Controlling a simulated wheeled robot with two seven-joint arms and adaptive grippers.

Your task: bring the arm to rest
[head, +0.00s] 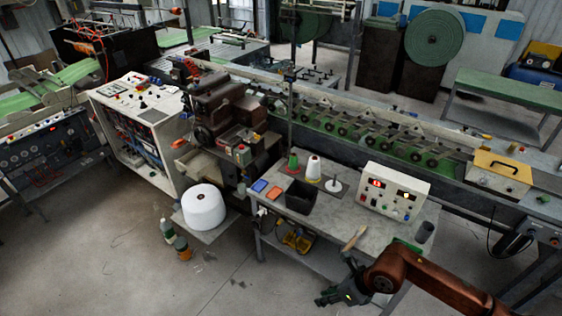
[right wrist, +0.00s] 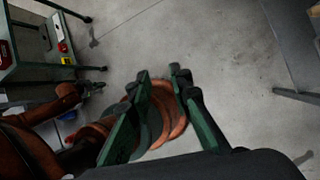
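My right arm comes in from the lower right of the head view, brown-orange. Its dark gripper (head: 335,296) hangs low in front of the near edge of the grey workbench (head: 335,215), clear of it. In the right wrist view my right gripper's two green fingers (right wrist: 161,76) stand apart with nothing held between them, above bare floor and brown links of my own body. My left gripper is not in the head view. A small dark gripper at the end of a brown arm (right wrist: 92,88) shows at left in the right wrist view, likely my left; its fingers are too small to read.
The bench holds a white control box (head: 393,190), a black bin (head: 301,196), a white cone (head: 313,169), a brush (head: 355,238) and a dark cup (head: 424,232). A large white roll (head: 204,206) and bottles (head: 168,231) stand left. Floor (head: 225,285) in front is open.

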